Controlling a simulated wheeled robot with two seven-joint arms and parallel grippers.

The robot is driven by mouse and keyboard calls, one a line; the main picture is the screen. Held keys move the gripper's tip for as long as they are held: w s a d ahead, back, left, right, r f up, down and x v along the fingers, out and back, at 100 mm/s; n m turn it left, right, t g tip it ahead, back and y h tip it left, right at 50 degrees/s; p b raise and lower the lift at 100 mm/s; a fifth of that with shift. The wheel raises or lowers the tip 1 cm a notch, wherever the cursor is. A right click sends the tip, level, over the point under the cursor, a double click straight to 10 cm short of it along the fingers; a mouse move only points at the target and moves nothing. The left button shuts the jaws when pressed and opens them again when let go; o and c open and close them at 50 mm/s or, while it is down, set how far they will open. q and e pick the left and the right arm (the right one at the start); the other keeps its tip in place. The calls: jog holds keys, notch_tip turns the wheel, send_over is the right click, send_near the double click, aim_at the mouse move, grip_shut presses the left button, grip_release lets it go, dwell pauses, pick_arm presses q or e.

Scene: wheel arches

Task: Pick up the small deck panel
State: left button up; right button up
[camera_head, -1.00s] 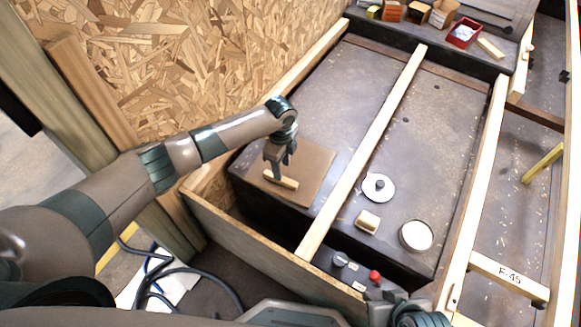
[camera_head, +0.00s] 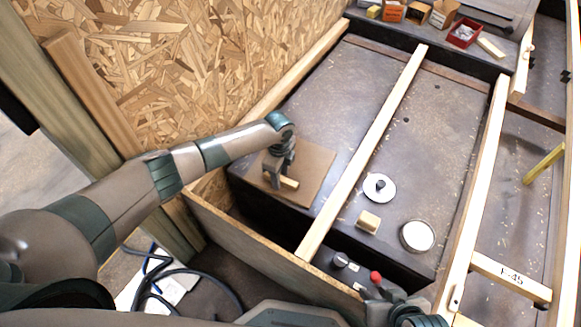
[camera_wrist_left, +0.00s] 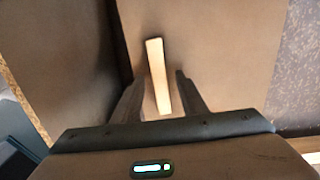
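The small deck panel (camera_head: 315,168) is a flat brown square with a pale wooden bar handle (camera_head: 289,184) on top. It lies on the dark deck at the left, beside the chipboard wall. My left gripper (camera_head: 279,181) is over the panel at the handle. In the left wrist view the handle (camera_wrist_left: 157,72) shows between the two open fingers (camera_wrist_left: 158,92), with a gap on each side. The panel (camera_wrist_left: 215,50) fills much of that view. My right gripper (camera_head: 378,292) is at the bottom edge, partly cut off; its fingers are unclear.
A wooden rail (camera_head: 370,145) crosses the deck to the panel's right. Beyond it are a white disc with a knob (camera_head: 379,187), a wooden block (camera_head: 368,221) and a round tin (camera_head: 417,236). The chipboard wall (camera_head: 200,60) rises close behind my left arm. Small boxes stand at the back.

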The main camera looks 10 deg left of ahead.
pick_arm(q)
grip_shut()
pick_arm(e)
jog(key=shift+w, duration=0.15)
pick_arm(q)
jog(key=shift+r, duration=0.1)
pick_arm(e)
jog(key=shift+d, duration=0.1)
